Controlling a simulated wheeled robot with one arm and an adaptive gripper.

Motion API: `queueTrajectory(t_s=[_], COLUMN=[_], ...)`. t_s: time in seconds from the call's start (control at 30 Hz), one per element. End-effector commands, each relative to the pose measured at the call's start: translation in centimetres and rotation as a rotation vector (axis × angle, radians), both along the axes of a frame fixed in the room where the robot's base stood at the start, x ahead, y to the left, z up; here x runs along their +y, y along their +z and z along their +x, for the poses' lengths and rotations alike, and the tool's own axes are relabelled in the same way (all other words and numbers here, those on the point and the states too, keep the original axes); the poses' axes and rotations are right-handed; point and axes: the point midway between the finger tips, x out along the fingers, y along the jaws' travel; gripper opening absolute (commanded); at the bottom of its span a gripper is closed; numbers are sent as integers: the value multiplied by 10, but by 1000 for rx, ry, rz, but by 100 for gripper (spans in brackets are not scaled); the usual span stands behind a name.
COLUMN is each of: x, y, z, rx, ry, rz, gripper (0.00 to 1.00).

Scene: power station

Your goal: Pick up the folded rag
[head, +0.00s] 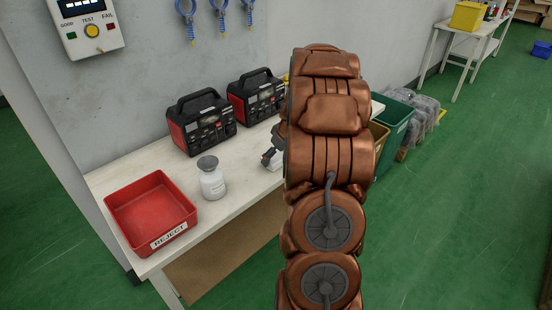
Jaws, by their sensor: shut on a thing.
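My copper-coloured arm fills the middle of the head view and hides part of the bench. My gripper (268,160) shows only in part at the arm's left edge, low over the white bench (140,160). It is shut on a small pale thing, which looks like the folded rag (276,164). Most of the rag is hidden behind the gripper and arm. I cannot tell whether the rag touches the bench top.
A red REJECT tray (150,213), a white bottle with a grey lid (212,181) and two red-black power units (203,124) (256,96) stand on the bench. A green bin (392,120) is right of my arm. Green floor (460,210) at right is clear.

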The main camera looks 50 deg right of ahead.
Motion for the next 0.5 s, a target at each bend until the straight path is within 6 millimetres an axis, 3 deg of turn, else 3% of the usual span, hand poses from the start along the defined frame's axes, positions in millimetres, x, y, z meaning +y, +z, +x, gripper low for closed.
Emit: queueTrajectory(t_s=[0.2, 0.5], x=[0, 0], y=[4, 31], z=[0, 1], rx=[-1, -2], ry=[0, 1], rz=[-1, -2], gripper=[66, 66])
